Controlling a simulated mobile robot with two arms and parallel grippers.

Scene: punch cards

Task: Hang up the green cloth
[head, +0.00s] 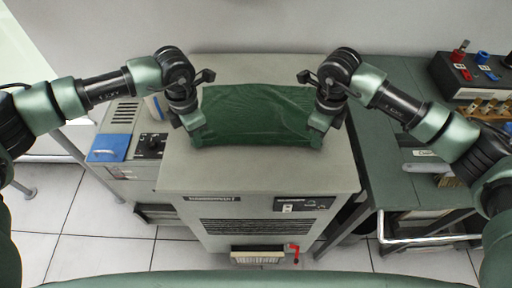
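The green cloth (255,112) lies spread, slightly wrinkled, over the top of a grey cabinet machine (260,178). Its front edge is gently curved. My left gripper (191,125) points down at the cloth's left edge, near the front left corner. My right gripper (323,125) is at the right edge, near the front right corner. Both grippers overlap the cloth's edges in the head view. Their fingertips are too small and partly hidden, so I cannot tell whether they pinch the cloth.
A pale metal rail (430,240) runs along the front of the green table (395,165) at the right. A device with coloured plugs (475,75) stands at the back right. A smaller unit with a blue panel (108,147) is at the left. The cabinet top's front part is clear.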

